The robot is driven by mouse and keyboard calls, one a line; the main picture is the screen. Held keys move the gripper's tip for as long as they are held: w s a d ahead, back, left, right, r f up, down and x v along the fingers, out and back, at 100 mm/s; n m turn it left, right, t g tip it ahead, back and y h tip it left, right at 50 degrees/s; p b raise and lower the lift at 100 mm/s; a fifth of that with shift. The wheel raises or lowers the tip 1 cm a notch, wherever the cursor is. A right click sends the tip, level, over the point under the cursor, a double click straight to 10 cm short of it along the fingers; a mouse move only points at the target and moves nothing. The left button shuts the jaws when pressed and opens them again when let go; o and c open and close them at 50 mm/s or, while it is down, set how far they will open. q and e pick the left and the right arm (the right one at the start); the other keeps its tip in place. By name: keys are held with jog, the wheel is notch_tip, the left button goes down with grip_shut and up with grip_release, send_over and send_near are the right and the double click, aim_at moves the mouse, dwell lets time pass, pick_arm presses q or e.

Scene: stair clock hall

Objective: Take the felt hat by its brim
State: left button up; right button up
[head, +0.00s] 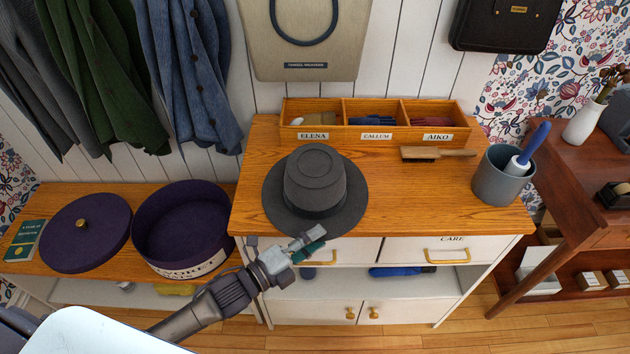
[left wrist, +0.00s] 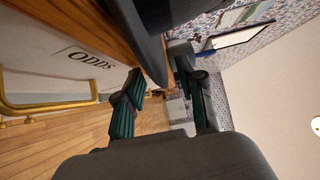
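The dark grey felt hat (head: 315,175) sits crown up near the front left of the wooden cabinet top (head: 420,195). Its brim reaches the cabinet's front edge. My left gripper (head: 312,241) is at the front of the brim, coming from below left. In the left wrist view, the hat's brim (left wrist: 148,52) reaches into the space between the two green-grey fingers (left wrist: 158,88). The fingers stand apart, with a gap visible beside the brim; I cannot tell whether either touches it. My right gripper is in neither view.
A divided wooden tray (head: 375,138) stands behind the hat. A brush (head: 422,154) and a grey cup (head: 500,180) are to its right. A purple round box (head: 178,240) and its lid (head: 85,235) are on the lower bench at left. Drawers with brass handles (head: 446,257) are below.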

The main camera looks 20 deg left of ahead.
pick_arm(q)
jog(key=shift+c, duration=0.2)
grip_shut()
jog(key=shift+r, duration=0.1)
